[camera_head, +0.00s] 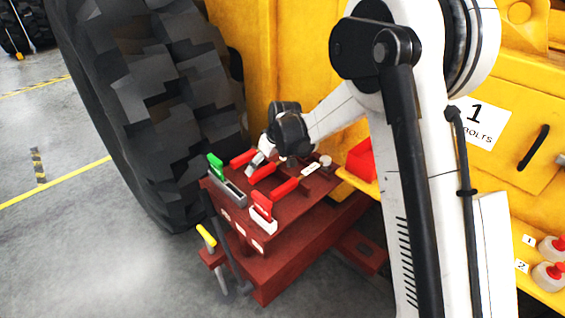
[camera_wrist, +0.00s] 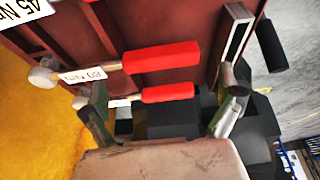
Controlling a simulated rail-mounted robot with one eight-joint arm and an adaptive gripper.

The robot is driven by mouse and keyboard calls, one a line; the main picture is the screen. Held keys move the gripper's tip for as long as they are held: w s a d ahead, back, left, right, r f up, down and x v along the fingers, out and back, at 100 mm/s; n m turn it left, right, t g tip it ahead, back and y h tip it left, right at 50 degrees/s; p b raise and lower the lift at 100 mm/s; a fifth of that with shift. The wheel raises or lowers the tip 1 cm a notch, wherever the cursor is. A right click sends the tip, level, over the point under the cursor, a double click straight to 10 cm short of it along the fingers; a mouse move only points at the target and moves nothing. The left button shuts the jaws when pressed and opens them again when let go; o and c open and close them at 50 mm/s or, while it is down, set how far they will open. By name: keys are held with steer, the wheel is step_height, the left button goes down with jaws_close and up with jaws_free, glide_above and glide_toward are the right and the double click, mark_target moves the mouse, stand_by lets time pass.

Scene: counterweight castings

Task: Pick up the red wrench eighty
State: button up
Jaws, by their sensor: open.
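In the wrist view a wrench with a thick red handle (camera_wrist: 162,57) carries a white tag (camera_wrist: 85,75) that reads 80 Nm. Its rounded metal head is at the left, near the yellow wall. A second red handle (camera_wrist: 167,92) lies below it; its tag is not readable. My gripper (camera_wrist: 163,85) is open, one finger left and one right. The second handle shows between the fingers, and the 80 handle just beyond their tips. In the head view my gripper (camera_head: 259,162) is low over the dark red bench (camera_head: 238,205), among red handles; which one is 80 is unclear.
A large tyre (camera_head: 160,100) rises close behind on the left. The yellow machine body (camera_head: 290,50) bounds the right. A red bin (camera_head: 361,160) sits beside the bench.

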mark_target(263, 170)
steer(key=x, duration=0.3)
steer(key=shift+a+f, duration=0.1)
steer(key=shift+f, duration=0.2)
steer(key=c, duration=1.7)
